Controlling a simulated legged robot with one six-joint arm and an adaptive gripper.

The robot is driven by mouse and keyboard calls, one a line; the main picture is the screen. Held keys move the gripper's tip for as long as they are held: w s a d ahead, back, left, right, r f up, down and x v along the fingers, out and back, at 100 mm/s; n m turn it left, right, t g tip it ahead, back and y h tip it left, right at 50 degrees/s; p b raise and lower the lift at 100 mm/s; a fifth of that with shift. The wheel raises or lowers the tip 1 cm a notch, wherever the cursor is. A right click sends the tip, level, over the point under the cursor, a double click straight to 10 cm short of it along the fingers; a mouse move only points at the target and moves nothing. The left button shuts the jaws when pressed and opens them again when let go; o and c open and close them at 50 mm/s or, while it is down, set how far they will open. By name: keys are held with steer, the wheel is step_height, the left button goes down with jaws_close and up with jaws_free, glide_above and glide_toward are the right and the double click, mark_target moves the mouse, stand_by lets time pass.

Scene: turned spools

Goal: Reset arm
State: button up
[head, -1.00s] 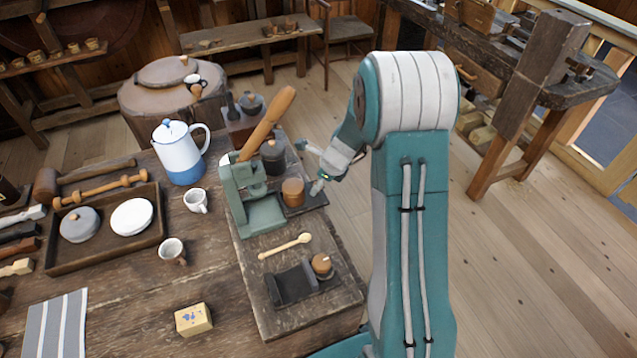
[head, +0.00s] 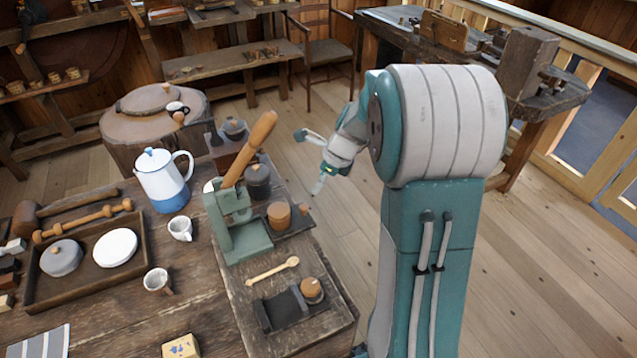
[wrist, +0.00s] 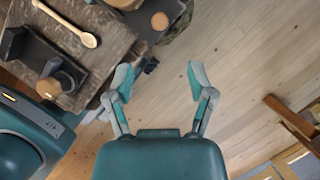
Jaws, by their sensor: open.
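My gripper (head: 312,160) is at the end of my teal and white arm, past the right edge of the wooden bench (head: 215,310) in the head view. In the wrist view my gripper (wrist: 158,82) shows two teal fingers spread apart with nothing between them. Wooden floor lies beneath them. The bench corner is at the upper left of the wrist view. My gripper touches nothing that I can see.
On the bench stand a green press (head: 237,230) with a wooden handle, a wooden spoon (head: 272,270), a dark stand (head: 282,308), a blue and white pot (head: 163,182), two mugs and a tray (head: 75,295). Open floor (head: 545,250) lies right.

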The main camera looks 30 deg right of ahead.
steer(key=s+a+r+n+h, duration=0.1)
steer(key=s+a+r+n, duration=0.7)
steer(key=s+r+n, duration=0.3)
steer(key=s+a+r+n+t+h, duration=0.1)
steer(key=s+a+r+n, duration=0.1)
steer(key=s+n, duration=0.4)
steer(key=s+a+r+n+t+h, duration=0.1)
steer(key=s+a+n, duration=0.1)
steer(key=s+n, duration=0.5)
steer(key=n, duration=0.3)
steer(key=shift+s+a+r, duration=0.15)
steer(key=shift+a+r, duration=0.05)
steer(key=shift+r, duration=0.15)
